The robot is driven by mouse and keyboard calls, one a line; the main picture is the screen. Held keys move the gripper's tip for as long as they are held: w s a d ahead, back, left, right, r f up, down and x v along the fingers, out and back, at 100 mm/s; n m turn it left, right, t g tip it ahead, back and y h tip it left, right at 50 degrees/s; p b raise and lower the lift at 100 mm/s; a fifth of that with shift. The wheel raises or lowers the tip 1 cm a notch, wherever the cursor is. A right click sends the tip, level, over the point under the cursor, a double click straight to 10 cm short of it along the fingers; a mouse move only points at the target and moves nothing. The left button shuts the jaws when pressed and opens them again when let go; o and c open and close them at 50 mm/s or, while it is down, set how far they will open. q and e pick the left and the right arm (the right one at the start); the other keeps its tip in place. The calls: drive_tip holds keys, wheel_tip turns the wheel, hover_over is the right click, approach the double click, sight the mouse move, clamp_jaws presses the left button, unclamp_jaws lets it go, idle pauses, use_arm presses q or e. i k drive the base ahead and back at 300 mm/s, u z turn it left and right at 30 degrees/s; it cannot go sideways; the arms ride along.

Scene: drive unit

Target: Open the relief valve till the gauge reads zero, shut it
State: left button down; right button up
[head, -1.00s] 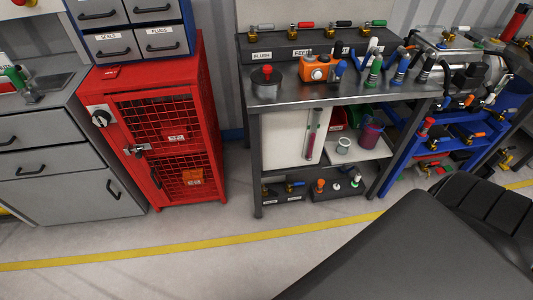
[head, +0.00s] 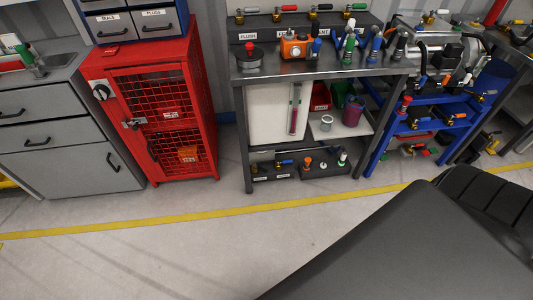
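Several small valves with coloured lever handles stand on a dark labelled rack (head: 262,33) at the back of the metal workbench. I cannot tell which of them, if any, is the relief valve. An orange device with a round dial (head: 294,47) sits on the bench top; its reading is too small to make out. More coloured-handled valves sit on the blue rack (head: 436,125) at the right. Neither of my grippers is in view.
A red mesh cabinet (head: 206,125) stands left of the workbench (head: 300,70), and grey drawers (head: 50,120) stand further left. The bench's lower shelves hold a cup (head: 353,112) and small fittings. The floor (head: 190,255) in front is clear, crossed by a yellow line (head: 150,226).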

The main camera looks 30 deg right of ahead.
sight(263, 169)
drive_tip(key=u, duration=0.65)
drive_tip(key=i, duration=0.7)
drive_tip(key=z, duration=0.15)
